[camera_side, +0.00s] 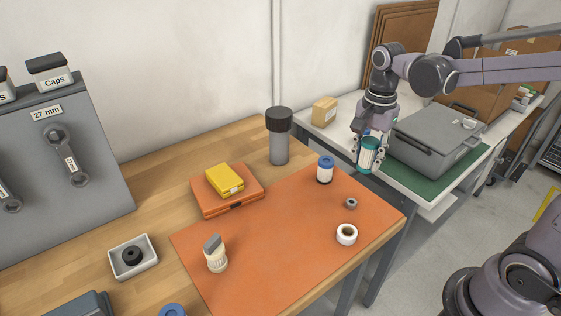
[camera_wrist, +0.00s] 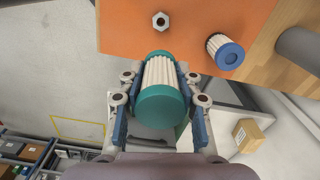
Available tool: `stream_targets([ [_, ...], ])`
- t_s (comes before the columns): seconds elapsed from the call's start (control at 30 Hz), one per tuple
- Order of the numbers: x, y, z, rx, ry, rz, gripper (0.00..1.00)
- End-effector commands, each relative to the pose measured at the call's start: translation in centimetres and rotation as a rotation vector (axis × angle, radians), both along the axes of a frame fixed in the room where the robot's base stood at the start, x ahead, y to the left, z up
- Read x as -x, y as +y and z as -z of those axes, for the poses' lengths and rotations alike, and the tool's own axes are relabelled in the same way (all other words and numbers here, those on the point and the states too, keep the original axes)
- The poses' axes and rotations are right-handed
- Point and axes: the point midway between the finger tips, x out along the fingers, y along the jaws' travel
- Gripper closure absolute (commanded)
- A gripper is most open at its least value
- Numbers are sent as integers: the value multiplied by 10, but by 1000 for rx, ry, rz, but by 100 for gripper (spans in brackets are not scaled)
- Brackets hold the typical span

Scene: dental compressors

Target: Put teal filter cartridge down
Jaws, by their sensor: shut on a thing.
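The teal filter cartridge (camera_side: 369,154) has teal end caps and a pale pleated body. My gripper (camera_side: 367,150) is shut on it, with a finger on each side. In the side view it is held near the back right edge of the orange mat (camera_side: 290,255), by the gap between the wooden table and the white bench. In the wrist view the cartridge (camera_wrist: 161,100) lies between the two blue-padded fingers of my gripper (camera_wrist: 160,92), and its far end overlaps the mat's edge. I cannot tell its exact height.
A blue-capped white filter (camera_side: 325,170), a grey nut (camera_side: 351,204), a white tape roll (camera_side: 347,234) and a beige filter with grey top (camera_side: 215,255) stand on the mat. A dark-lidded grey cylinder (camera_side: 279,140) stands behind. A grey case (camera_side: 437,135) sits on the white bench.

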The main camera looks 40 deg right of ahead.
Motion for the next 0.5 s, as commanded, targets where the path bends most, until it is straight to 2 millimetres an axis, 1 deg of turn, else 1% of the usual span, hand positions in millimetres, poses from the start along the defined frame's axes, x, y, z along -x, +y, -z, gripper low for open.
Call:
stream_targets([
  [0.1,-9,6,4,0,0,-207,98],
  [0.5,-36,28,18,0,0,-911,98],
])
